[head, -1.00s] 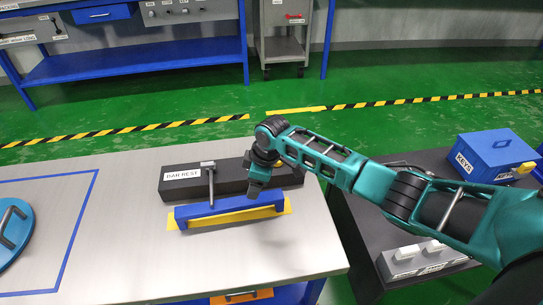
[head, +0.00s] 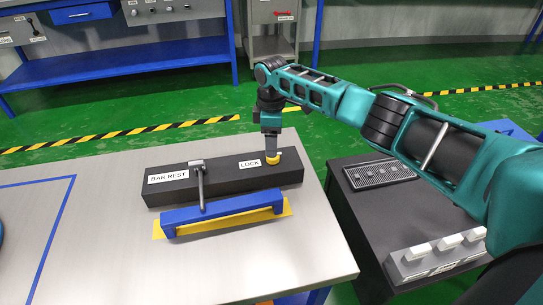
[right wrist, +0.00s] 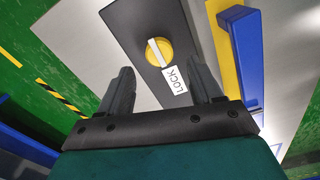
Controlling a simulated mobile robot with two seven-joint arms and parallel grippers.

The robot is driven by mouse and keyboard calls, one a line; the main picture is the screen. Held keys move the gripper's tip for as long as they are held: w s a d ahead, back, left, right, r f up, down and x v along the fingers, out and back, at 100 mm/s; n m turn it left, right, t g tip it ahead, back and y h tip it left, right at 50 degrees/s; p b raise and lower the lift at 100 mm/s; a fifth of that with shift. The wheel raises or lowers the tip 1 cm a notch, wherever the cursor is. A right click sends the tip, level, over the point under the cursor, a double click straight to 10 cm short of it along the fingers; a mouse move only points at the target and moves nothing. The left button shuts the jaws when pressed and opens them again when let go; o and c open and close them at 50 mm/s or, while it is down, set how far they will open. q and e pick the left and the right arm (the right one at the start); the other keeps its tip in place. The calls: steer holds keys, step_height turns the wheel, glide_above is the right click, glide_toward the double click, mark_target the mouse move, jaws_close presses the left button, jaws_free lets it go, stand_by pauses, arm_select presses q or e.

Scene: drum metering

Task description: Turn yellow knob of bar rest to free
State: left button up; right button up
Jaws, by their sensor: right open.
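The bar rest (head: 225,180) is a long dark block on the table, with a BAR REST label and a LOCK label (head: 250,164). Its yellow knob (head: 272,160) is at the block's right end in the head view, partly hidden by my gripper. In the right wrist view, the knob (right wrist: 160,52) is round with a pale ridge across it, close to the LOCK label. My right gripper (head: 272,152) points down above the knob. In the right wrist view its two fingers (right wrist: 158,84) are apart and empty, with the knob ahead of them. My left gripper is not in view.
A metal bar with a crosshead (head: 201,188) leans on the bar rest. A blue handle-like bar (head: 222,213) lies in front on a yellow strip (head: 228,226). A dark side table with a grey switch box (head: 435,258) is at right. The table front is clear.

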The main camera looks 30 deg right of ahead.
steer(key=shift+f+b, duration=0.65)
steer(key=shift+f, duration=1.65)
steer(key=c, duration=1.1)
